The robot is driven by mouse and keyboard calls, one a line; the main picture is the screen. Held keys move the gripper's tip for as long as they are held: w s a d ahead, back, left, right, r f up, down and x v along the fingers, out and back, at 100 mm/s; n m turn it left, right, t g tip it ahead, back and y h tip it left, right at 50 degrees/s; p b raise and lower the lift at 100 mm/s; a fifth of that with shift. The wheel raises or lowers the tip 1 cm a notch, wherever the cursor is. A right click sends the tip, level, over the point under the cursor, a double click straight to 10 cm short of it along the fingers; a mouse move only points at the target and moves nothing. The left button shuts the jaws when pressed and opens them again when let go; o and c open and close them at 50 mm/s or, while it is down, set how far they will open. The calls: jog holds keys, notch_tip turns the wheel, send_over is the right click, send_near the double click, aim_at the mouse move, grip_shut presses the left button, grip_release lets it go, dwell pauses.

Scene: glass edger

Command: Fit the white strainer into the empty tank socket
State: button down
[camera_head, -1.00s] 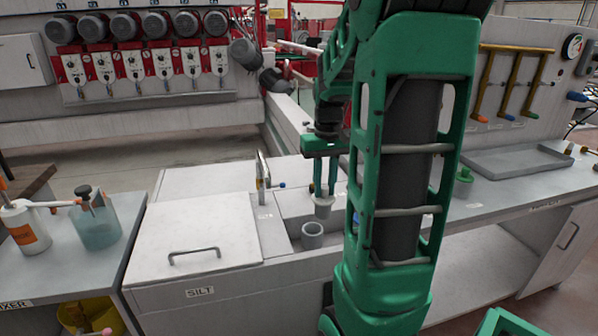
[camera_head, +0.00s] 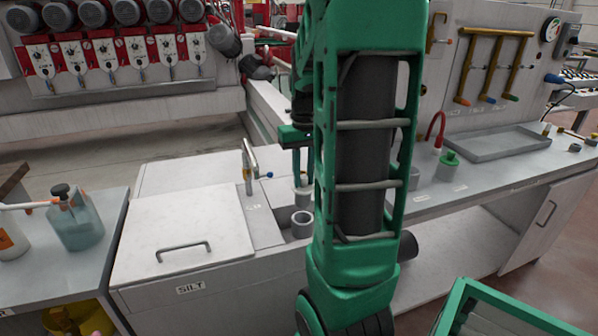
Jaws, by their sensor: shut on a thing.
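The white strainer (camera_head: 303,199) is a small pale cup near the middle of the picture, partly hidden by my arm. My gripper (camera_head: 300,177) is shut on its top and holds it upright; my arm hides part of the gripper. A grey round tank socket (camera_head: 302,223) with an open, empty mouth shows just below and in front of the strainer in the picture. The strainer appears apart from the socket's mouth; its exact height above the tank cannot be told.
Left of the socket are a tap (camera_head: 248,165) and a white lid (camera_head: 180,230) with a handle, above a SILT label. A green-topped cup (camera_head: 448,166) and a grey tray (camera_head: 490,142) stand on the right counter. A bottle (camera_head: 75,220) stands at left.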

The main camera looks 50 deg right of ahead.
aim_at(303, 205)
jog(key=shift+f, duration=2.1)
jog(key=shift+a+f, duration=0.1)
jog(key=shift+f, duration=3.1)
jog(key=c, duration=1.5)
grip_release()
jog(key=shift+o, duration=0.2)
jog(key=shift+r, duration=0.1)
notch_tip(303, 205, up, 11)
jog(key=shift+f, duration=0.2)
